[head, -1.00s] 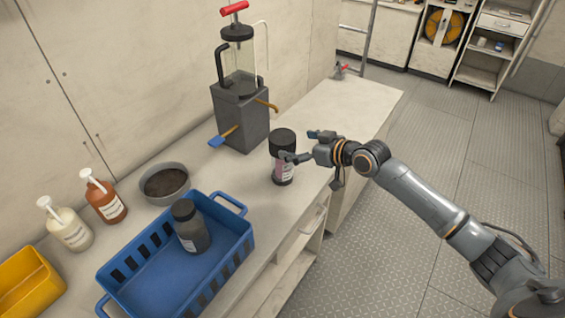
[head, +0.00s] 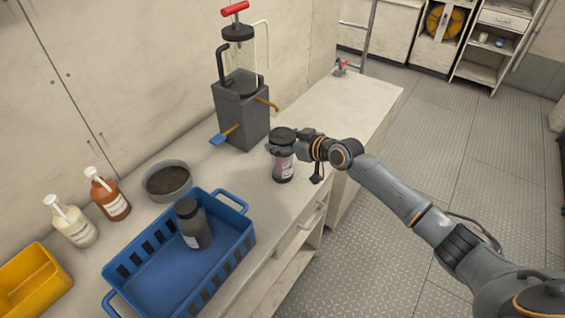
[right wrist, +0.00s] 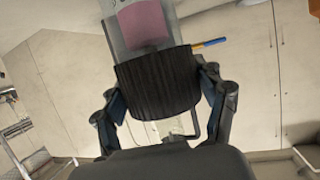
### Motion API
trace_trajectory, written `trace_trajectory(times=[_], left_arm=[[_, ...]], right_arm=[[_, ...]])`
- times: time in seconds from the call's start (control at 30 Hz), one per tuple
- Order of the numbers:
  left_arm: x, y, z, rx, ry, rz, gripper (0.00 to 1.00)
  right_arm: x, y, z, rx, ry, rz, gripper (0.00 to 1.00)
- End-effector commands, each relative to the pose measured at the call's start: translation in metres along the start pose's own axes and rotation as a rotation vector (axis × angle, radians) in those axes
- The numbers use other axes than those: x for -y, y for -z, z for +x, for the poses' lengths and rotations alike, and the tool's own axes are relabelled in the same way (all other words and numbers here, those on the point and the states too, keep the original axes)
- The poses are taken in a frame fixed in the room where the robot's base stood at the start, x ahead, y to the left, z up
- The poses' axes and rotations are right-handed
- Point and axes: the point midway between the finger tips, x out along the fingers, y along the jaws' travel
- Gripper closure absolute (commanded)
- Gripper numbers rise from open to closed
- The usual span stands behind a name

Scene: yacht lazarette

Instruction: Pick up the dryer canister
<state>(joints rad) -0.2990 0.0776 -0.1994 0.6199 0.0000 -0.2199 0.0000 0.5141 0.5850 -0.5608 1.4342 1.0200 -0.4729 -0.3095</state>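The dryer canister seems to be the clear jar with a black lid and pinkish contents (head: 283,169), upright on the counter. In the right wrist view its ribbed black lid (right wrist: 157,84) is large, with the pink patch (right wrist: 143,22) above it. My right gripper (head: 284,147) has its fingers around the lid, and in the right wrist view the two fingers (right wrist: 160,88) flank it closely on both sides. I cannot tell whether both press on it. My left gripper is out of view.
A blue crate (head: 112,270) with a dark bottle (head: 191,226) stands at the front left. A grey bowl (head: 168,194), two pump bottles (head: 110,200) and a yellow bin (head: 32,285) are left. A pump unit (head: 241,115) stands behind the canister.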

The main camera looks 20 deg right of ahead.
Motion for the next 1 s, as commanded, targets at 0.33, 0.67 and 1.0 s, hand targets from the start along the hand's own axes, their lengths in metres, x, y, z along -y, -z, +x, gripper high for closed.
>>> trace_trajectory(times=[0.33, 0.67, 1.0], left_arm=[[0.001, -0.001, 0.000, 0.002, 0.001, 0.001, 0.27], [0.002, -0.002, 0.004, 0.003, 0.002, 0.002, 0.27], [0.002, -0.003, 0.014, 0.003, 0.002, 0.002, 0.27]], right_arm=[[0.000, 0.002, 0.000, -0.003, -0.001, 0.000, 0.91], [-0.001, 0.008, -0.003, -0.005, -0.001, -0.003, 0.91], [0.012, 0.043, -0.028, -0.007, 0.001, -0.004, 0.91]])
